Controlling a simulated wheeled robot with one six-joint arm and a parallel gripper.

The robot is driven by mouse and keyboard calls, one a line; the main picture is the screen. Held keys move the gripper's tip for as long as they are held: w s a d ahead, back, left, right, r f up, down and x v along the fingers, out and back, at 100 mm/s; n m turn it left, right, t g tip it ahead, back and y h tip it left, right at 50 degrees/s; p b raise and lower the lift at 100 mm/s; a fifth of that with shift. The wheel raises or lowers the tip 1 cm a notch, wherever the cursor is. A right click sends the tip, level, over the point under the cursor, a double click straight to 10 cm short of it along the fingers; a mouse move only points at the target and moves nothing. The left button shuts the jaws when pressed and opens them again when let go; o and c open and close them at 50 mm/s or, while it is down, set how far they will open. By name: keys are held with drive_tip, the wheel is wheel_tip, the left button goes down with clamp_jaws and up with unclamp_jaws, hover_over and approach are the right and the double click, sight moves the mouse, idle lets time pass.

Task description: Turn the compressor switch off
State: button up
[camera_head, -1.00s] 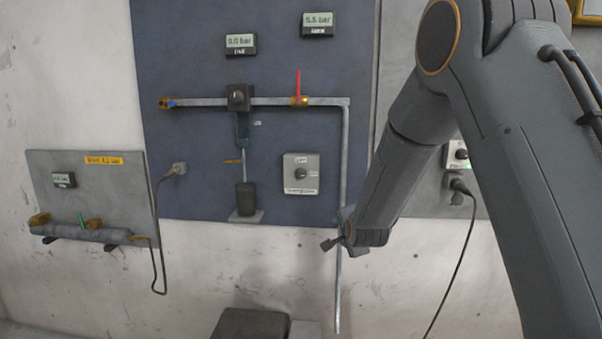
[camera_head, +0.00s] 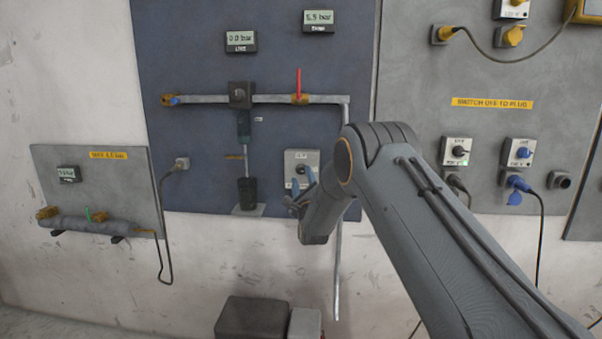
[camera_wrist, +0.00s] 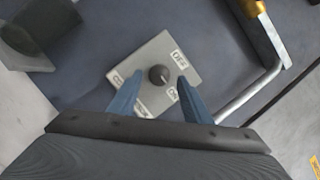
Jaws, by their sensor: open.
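The compressor switch (camera_head: 297,157) is a pale square plate with a dark round knob, low on the blue panel. In the wrist view its plate (camera_wrist: 148,54) lies tilted, with the round knob (camera_wrist: 158,74) in the middle and small lettering near its corners, one reading "OFF". My gripper (camera_head: 304,182) is in front of the plate's lower part. In the wrist view its blue fingers (camera_wrist: 160,80) are open, one on each side of the knob in the picture, with nothing held. I cannot tell how far the fingertips stand from the knob or which way it points.
A horizontal pipe (camera_head: 205,99) with a red-handled valve (camera_head: 298,84) runs above the switch; a vertical pipe (camera_wrist: 250,92) stands beside it. A black cylinder (camera_head: 247,191) stands to its left. A dark box (camera_head: 250,318) is below. Other switches and plugs are on the right-hand panel.

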sight(301, 170)
drive_tip(key=shift+x, duration=1.5)
drive_tip(key=c, duration=1)
